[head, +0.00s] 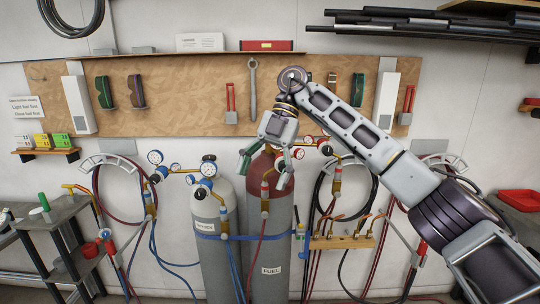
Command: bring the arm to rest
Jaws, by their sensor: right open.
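My right arm reaches in from the lower right and bends at an elbow near the top middle. My left gripper does not show.
A grey cylinder (209,254) with gauges stands left of the fuel cylinder, and a blue strap crosses both. A torch rack (342,242) with hoses is to the right. A grey shelf unit (52,222) stands left. Dark pipes (420,22) lie on a rack at upper right.

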